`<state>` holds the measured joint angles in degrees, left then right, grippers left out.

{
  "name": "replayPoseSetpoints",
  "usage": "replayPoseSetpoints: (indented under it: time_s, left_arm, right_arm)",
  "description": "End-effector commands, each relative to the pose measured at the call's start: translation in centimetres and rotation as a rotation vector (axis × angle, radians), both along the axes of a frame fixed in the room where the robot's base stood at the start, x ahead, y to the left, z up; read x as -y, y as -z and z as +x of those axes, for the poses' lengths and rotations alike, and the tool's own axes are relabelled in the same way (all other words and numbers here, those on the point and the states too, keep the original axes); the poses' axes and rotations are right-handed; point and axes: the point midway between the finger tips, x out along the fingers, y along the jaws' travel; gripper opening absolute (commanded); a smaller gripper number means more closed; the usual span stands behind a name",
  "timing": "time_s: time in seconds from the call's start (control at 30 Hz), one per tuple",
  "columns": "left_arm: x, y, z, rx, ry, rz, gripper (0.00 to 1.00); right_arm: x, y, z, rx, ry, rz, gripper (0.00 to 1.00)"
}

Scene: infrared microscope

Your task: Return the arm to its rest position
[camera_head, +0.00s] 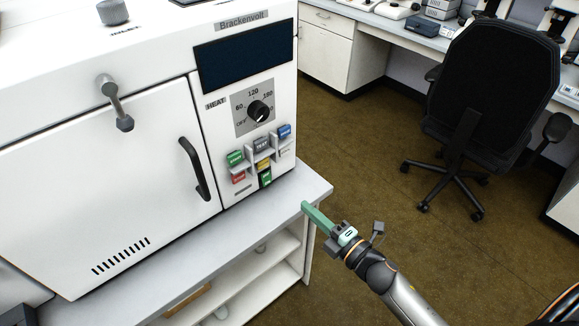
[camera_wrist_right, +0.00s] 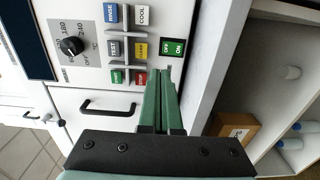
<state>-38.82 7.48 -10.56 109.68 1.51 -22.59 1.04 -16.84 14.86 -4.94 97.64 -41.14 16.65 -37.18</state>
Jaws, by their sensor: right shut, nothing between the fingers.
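My right arm reaches in from the lower right in the head view. Its green-fingered right gripper (camera_head: 306,207) is shut and empty beside the right edge of the bench (camera_head: 290,196). In the right wrist view the two green fingers (camera_wrist_right: 164,75) lie together and point toward the control panel, with nothing between them. The white oven-like machine (camera_head: 110,170) stands on the bench to the left of the gripper. Its door is shut. My left gripper does not show.
The panel has a black dial (camera_head: 258,111) and several coloured buttons, with a green switch (camera_head: 265,180) low down. Open shelves below the bench hold a cardboard box (camera_wrist_right: 237,127). A black office chair (camera_head: 490,90) stands at right. Brown floor (camera_head: 350,130) between is clear.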

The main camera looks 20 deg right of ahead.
Motion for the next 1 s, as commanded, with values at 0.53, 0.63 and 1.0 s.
replayPoseSetpoints:
  time_s: [0.53,0.63,1.0]
  left_arm:
    - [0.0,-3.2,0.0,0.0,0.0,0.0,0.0]
    - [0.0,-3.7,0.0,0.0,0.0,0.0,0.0]
    - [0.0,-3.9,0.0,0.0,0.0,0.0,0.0]
  right_arm:
    - [-0.9,7.6,-10.8,-0.696,0.46,0.958,0.0]
    - [-2.3,9.4,-14.4,-0.87,0.589,1.173,0.0]
    - [-3.6,10.5,-17.1,-0.992,0.683,1.318,0.0]
